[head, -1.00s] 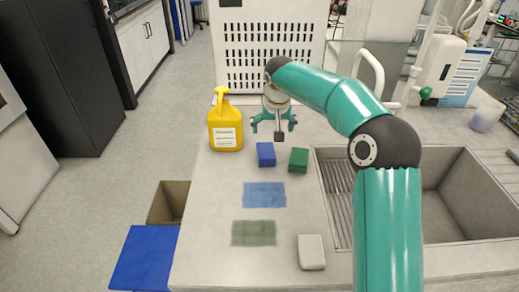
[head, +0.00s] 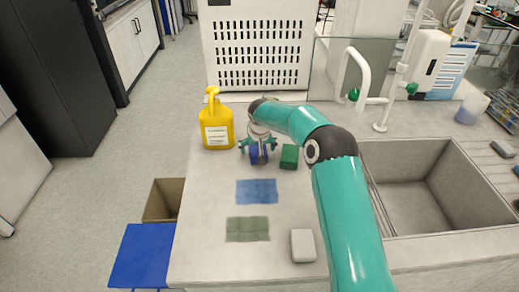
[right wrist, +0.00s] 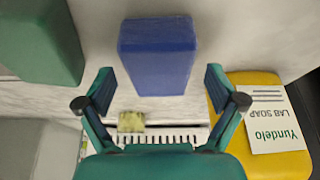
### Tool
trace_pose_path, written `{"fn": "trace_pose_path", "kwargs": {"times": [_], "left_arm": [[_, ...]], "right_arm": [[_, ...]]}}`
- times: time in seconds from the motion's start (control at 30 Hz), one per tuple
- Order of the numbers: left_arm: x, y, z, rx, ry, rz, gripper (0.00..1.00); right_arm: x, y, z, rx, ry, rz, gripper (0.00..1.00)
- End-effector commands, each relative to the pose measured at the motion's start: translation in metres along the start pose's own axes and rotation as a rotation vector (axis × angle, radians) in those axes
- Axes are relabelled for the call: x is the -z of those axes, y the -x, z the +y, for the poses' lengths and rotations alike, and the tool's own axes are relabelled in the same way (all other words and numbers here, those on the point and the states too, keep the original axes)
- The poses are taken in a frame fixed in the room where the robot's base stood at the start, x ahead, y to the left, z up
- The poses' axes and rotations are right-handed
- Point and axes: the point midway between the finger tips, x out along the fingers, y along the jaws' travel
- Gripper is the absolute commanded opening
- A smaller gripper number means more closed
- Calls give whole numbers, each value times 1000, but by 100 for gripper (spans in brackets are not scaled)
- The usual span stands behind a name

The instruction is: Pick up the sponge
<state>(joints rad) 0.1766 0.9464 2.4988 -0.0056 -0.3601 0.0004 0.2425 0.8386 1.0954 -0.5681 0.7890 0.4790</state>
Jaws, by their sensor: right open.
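A blue sponge-like block (head: 259,158) lies on the counter, partly hidden by my right gripper in the head view. A green block (head: 289,156) lies just to its right. My right gripper (head: 258,146) is open above the blue block and points down. In the right wrist view the blue block (right wrist: 157,50) lies ahead of the gap between the open fingers (right wrist: 159,82), and nothing is held. The green block (right wrist: 38,40) is at the upper left there, outside the fingers. My left gripper is in neither view.
A yellow soap bottle (head: 216,122) stands left of the gripper, close beside one finger in the right wrist view (right wrist: 270,135). Blue (head: 257,191) and green (head: 247,229) patches and a white block (head: 303,245) are nearer. A sink (head: 430,190) lies right.

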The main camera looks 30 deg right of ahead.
Motion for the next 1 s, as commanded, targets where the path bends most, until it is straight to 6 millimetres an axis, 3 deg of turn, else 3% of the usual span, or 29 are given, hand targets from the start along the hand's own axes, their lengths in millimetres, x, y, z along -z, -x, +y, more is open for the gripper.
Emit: {"fn": "trace_pose_path", "kwargs": {"times": [0.2,1.0], "left_arm": [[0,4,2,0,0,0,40],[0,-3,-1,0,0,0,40]], "right_arm": [[0,-16,1,-1,-2,1,94],[-2,-20,3,-1,-3,1,94]]}}
